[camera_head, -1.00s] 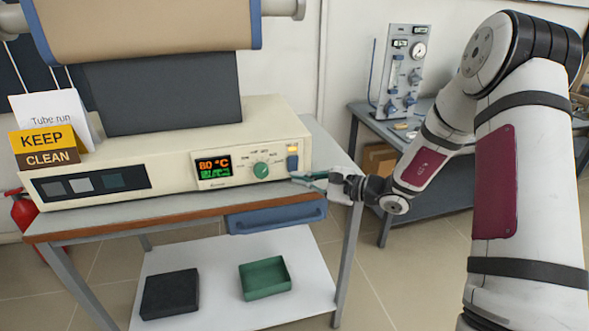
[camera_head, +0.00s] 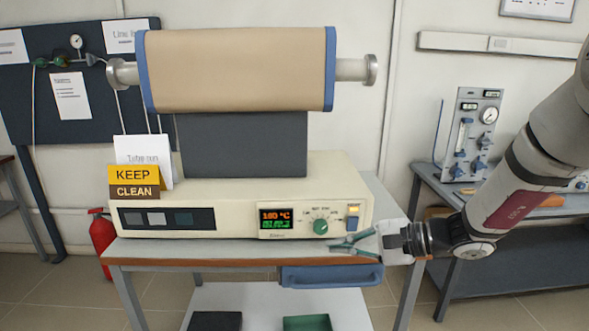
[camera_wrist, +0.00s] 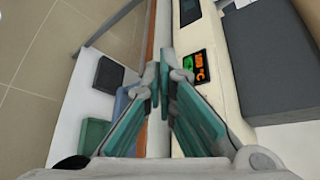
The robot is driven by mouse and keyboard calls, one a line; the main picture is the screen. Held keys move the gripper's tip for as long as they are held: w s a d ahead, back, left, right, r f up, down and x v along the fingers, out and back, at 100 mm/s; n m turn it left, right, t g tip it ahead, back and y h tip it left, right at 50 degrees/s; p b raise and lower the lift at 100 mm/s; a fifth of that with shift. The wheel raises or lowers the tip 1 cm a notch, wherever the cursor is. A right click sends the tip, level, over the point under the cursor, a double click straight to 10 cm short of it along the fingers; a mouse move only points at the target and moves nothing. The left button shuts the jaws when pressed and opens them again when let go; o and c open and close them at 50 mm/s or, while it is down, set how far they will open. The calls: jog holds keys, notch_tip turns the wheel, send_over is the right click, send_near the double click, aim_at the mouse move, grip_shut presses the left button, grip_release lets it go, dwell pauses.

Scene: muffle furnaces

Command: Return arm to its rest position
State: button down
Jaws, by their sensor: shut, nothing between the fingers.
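My arm reaches in from the right in the head view. My gripper (camera_head: 345,243) is at the front right of the tube furnace's control box (camera_head: 240,192), just below and beside the green knob (camera_head: 320,226). Its green-lined fingers are shut and empty. In the wrist view my gripper (camera_wrist: 163,92) also shows its fingertips together, over the table edge beside the control box. Whether the fingertips touch the box is unclear.
The tan furnace tube (camera_head: 240,70) stands above the box. A blue drawer (camera_head: 330,276) hangs under the table below my gripper. A side table (camera_head: 500,200) with a gas panel (camera_head: 473,135) stands at right, behind my arm. A red extinguisher (camera_head: 102,235) stands at left.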

jog(key=s+a+r+n+g+h+p, duration=0.1)
jog(key=s+r+n+g+h, duration=0.15)
jog(key=s, duration=0.55)
jog(key=s+a+r+n+g+h+p, duration=0.15)
jog(key=s+r+n, duration=0.25)
jog(key=s, duration=0.4)
jog(key=s+d+r+n+t+h+p, duration=0.2)
jog(key=s+d+r+n+h, duration=0.3)
jog(key=s, duration=0.9)
jog(key=d+r+h, duration=0.1)
jog(key=d+h, duration=0.2)
jog(key=d, duration=0.2)
jog(key=shift+d+r+t+h, duration=0.15)
jog(key=shift+d+t+h, duration=0.05)
jog(key=shift+t+h, duration=0.1)
